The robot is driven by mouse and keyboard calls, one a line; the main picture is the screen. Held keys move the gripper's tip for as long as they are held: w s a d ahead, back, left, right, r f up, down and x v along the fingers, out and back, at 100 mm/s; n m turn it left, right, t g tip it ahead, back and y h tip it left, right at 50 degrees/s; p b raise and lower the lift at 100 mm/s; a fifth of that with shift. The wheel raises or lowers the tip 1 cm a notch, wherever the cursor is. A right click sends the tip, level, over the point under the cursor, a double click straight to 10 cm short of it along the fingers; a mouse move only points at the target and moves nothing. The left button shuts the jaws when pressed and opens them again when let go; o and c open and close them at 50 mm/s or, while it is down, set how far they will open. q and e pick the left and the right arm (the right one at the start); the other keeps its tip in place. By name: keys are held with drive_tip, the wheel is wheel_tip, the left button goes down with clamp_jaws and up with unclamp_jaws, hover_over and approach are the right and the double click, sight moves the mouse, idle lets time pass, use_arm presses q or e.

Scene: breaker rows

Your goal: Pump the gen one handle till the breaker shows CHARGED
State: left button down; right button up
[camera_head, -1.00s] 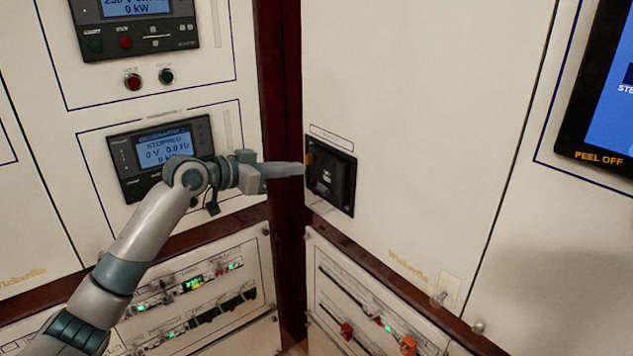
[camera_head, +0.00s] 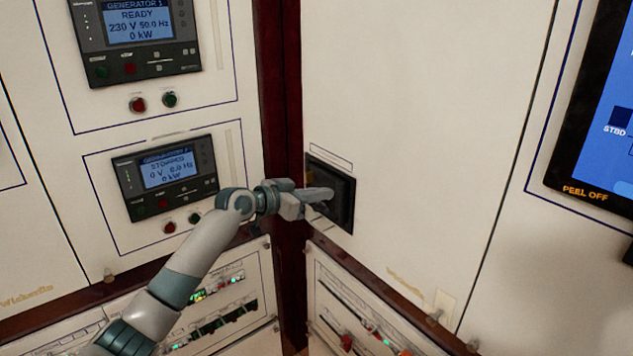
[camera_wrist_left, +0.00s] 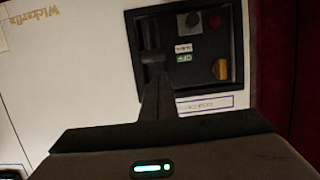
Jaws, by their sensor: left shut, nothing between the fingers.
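The breaker (camera_head: 345,209) is a black square unit set in the white panel at the centre of the head view. The left wrist view shows its face (camera_wrist_left: 217,62) with a grey and a red button, a yellow knob, a green OFF flag (camera_wrist_left: 184,58) and a white flag (camera_wrist_left: 183,47) too small to read. Its black handle (camera_wrist_left: 151,40) stands at the left side of that face. My left gripper (camera_head: 326,194) is shut and empty, its tips in front of the breaker; in the left wrist view they (camera_wrist_left: 158,84) overlap the handle's end. Contact is unclear. My right gripper is out of view.
The generator 1 display (camera_head: 138,24) reads READY; the one below it (camera_head: 167,172) reads STOPPED. Lower panels with switches (camera_head: 223,298) lie under my left arm. A dark red corner post (camera_head: 284,120) stands left of the breaker.

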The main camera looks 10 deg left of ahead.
use_arm(q)
drive_tip(key=shift+s+a+f+p, duration=0.15)
drive_tip(key=shift+s+a+f, duration=0.1)
drive_tip(key=shift+f, duration=0.15)
drive_tip(key=shift+s+a+f+p, duration=0.15)
drive_tip(key=shift+s+a+f, duration=0.1)
drive_tip(key=shift+f, duration=0.15)
drive_tip(key=shift+s+a+f+b, duration=0.1)
drive_tip(key=shift+a+f+b, duration=0.05)
drive_tip(key=shift+b, duration=0.75)
